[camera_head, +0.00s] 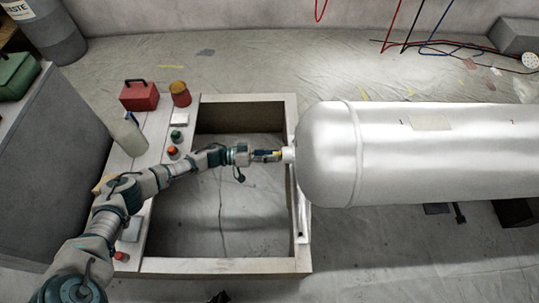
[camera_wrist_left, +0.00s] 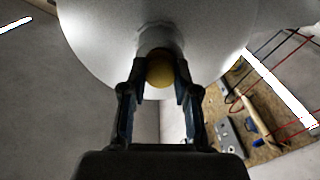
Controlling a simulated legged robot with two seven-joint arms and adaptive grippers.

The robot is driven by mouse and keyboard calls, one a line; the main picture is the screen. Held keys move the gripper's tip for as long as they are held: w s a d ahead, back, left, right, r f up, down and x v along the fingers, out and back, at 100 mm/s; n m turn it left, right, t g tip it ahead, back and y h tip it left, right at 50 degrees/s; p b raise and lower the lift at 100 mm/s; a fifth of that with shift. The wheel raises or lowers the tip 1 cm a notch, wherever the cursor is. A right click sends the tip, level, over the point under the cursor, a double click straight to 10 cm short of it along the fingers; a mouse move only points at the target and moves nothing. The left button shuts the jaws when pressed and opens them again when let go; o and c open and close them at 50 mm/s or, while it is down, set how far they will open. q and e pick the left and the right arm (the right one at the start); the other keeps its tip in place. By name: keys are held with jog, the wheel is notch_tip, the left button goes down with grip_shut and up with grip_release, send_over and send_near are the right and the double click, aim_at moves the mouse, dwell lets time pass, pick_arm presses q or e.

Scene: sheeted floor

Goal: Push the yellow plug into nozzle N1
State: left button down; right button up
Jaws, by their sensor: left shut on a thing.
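My left gripper (camera_head: 266,156) reaches in from the left and meets the end of the large white tank. In the left wrist view its two dark fingers (camera_wrist_left: 160,72) are shut on the yellow plug (camera_wrist_left: 160,71), whose round face shows between the fingertips. A bit of yellow, the plug (camera_head: 279,153), also shows in the head view. The nozzle (camera_head: 289,155) is a short white stub on the tank's rounded left end. It also shows in the left wrist view (camera_wrist_left: 159,38), right behind the plug. I cannot tell how deep the plug sits in it. My right gripper is out of view.
The white tank (camera_head: 430,165) fills the right side. A wooden frame (camera_head: 240,266) surrounds an open pit below my arm. Cables lie at the back right.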

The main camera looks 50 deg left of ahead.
pick_arm(q)
jog(key=c, duration=0.8)
grip_release()
jog(key=v, duration=1.1)
jog(key=shift+s+a+f, duration=0.15)
jog(key=shift+s+a, duration=0.15)
